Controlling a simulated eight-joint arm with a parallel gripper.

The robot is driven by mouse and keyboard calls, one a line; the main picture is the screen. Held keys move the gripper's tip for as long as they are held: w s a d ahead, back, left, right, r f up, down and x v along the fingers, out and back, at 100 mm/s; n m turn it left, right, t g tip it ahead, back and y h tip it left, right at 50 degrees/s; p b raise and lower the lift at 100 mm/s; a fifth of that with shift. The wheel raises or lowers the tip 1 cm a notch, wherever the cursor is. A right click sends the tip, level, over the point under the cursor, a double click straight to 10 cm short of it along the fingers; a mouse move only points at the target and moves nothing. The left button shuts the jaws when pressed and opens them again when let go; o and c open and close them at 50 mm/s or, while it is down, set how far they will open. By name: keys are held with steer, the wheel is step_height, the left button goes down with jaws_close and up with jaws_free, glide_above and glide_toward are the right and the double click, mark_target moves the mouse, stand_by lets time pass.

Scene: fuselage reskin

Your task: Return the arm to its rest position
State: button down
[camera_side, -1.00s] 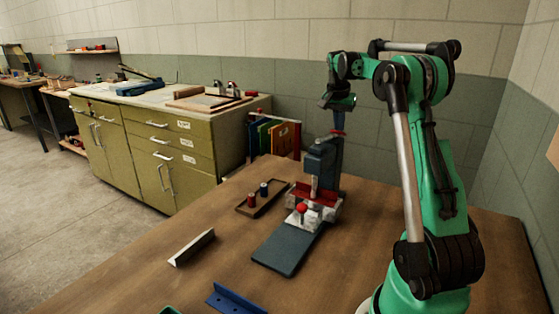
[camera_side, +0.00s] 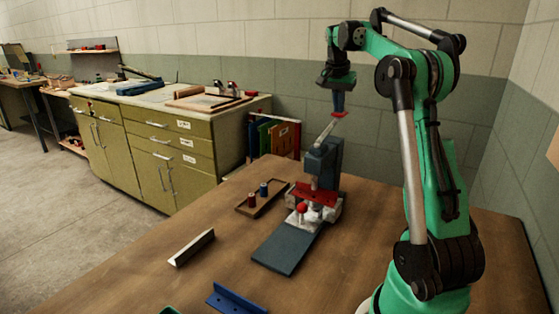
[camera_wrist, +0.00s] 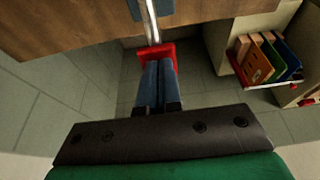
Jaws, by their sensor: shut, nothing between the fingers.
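My gripper (camera_side: 338,104) hangs above and behind the press, its blue fingers pointing down. In the wrist view the two fingers (camera_wrist: 159,88) are side by side, shut, with nothing seen between them. The dark blue press (camera_side: 322,160) stands on the bench. Its silver lever (camera_side: 325,132) slopes up to the right toward a red end piece (camera_side: 339,114) at my fingertips. The red end piece (camera_wrist: 157,55) also shows just past the fingertips in the wrist view. I cannot tell whether they touch.
On the wooden bench (camera_side: 150,268) are a small tray (camera_side: 245,211) with red and blue pieces, a metal angle piece (camera_side: 191,248) and a blue angle piece (camera_side: 235,300). A green cabinet (camera_side: 165,150) stands beyond, beside upright coloured boards (camera_side: 273,137). Air above the bench's left part is free.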

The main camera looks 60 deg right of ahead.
steer(key=w+a+n+t, duration=0.2)
steer(key=w+a+n, duration=0.15)
steer(key=a, duration=0.55)
steer(key=w+a+n+t, duration=0.1)
steer(key=w+a+n, duration=0.25)
steer(key=a, duration=0.45)
steer(key=s+a+f+n+t+y, duration=0.1)
steer(key=s+a+f+n+t, duration=0.1)
steer(key=a, duration=0.8)
steer(key=s+a+f+n+t+y, duration=0.2)
steer(key=s+a+f+n, duration=0.2)
steer(key=a+f+n, duration=0.3)
steer(key=a+n, duration=0.2)
steer(key=shift+s+a+y, duration=0.2)
steer(key=shift+a+y, duration=0.1)
steer(key=shift+a, duration=0.1)
